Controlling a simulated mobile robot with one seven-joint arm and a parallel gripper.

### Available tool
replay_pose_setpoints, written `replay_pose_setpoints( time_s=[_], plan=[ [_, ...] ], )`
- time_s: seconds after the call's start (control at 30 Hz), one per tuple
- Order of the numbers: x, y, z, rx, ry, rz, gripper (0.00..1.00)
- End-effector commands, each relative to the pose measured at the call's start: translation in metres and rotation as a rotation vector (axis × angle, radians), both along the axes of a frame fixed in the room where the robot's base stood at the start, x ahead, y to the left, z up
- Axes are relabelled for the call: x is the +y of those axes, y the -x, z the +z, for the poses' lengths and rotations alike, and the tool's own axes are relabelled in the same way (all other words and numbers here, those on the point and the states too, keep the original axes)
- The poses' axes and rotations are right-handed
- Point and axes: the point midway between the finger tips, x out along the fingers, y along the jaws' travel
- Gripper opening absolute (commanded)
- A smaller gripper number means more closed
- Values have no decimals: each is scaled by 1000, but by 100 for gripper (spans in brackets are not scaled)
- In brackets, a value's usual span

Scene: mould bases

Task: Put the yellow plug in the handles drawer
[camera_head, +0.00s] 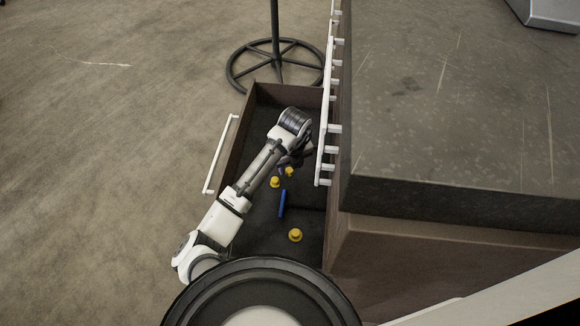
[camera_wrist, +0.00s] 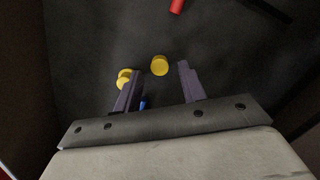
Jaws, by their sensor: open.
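Several yellow plugs stand in an open brown drawer (camera_head: 233,148) with a dark floor. In the head view, one plug (camera_head: 289,172) is close by my gripper (camera_head: 291,160), a second plug (camera_head: 274,182) is just left of it, and a third plug (camera_head: 295,235) is nearer the front. In the wrist view, my gripper (camera_wrist: 159,70) is open and empty. One plug (camera_wrist: 159,65) shows between the fingertips, and another (camera_wrist: 124,78) is beside the left finger's tip. Whether the fingers touch either plug cannot be told. No label names a drawer.
A blue stick-like piece (camera_head: 282,203) lies in the same drawer. A red piece (camera_wrist: 177,5) shows at the top of the wrist view. The cabinet (camera_head: 450,110) with white handles (camera_head: 328,110) stands right of the drawer. A round metal stand base (camera_head: 275,65) is behind it. Open floor lies left.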

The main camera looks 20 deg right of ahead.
Motion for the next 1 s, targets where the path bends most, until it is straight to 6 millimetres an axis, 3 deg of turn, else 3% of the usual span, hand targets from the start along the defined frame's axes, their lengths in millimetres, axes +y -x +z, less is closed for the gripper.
replay_pose_setpoints(
  time_s=[0.3, 0.63, 0.77, 0.87, 0.97, 1.0],
  plan=[
    [-1, 6, 51, -2, 0, -2, 41],
    [-1, 7, 60, -1, 0, 0, 41],
    [-4, -2, 70, -39, 43, 40, 41],
    [-7, -27, 99, -145, 168, 161, 41],
    [-1, -72, 164, -336, 417, 387, 41],
    [8, -89, 197, -420, 538, 490, 41]
  ],
)
